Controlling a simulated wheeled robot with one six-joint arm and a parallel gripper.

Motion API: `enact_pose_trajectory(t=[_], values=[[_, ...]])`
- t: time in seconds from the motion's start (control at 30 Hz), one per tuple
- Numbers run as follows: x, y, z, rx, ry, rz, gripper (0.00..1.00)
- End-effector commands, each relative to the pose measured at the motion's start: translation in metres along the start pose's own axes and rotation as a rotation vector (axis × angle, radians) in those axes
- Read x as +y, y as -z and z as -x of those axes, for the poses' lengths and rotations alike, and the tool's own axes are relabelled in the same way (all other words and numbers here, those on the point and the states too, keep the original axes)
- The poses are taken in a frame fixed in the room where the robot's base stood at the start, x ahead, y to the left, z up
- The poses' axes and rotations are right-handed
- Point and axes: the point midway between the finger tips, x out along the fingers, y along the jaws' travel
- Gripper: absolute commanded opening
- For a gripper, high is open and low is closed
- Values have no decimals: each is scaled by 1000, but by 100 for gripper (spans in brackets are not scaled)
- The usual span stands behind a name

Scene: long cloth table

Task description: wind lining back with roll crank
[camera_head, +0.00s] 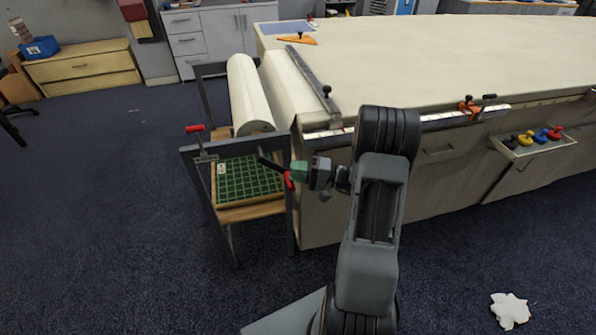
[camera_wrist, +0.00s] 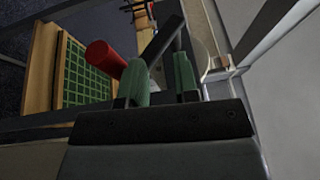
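The white lining roll (camera_head: 248,95) lies in a dark metal stand at the left end of the table. A dark crank arm (camera_head: 271,164) with a red handle (camera_head: 290,181) is at the stand's near right side. My gripper (camera_head: 293,171) is right at this handle. In the wrist view, the green fingers of my gripper (camera_wrist: 161,76) stand apart with a gap between them. The red handle (camera_wrist: 105,58) shows beside and partly behind the left finger. The crank arm (camera_wrist: 163,39) runs away past the fingertips. Contact with the handle is unclear.
A second red-handled part (camera_head: 195,129) is on the stand's left side. A green gridded board (camera_head: 245,180) lies on the stand's lower shelf. The cloth table (camera_head: 430,60) fills the right, with a metal bar and clamps along its edge. White scrap (camera_head: 510,311) lies on the floor.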

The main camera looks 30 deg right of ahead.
Motion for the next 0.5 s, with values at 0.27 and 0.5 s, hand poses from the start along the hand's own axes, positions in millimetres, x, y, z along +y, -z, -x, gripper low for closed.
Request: enact_pose_trajectory(t=[0.27,0.5], values=[[0,0,0,0,0,0,1],[0,0,0,0,0,0,0]])
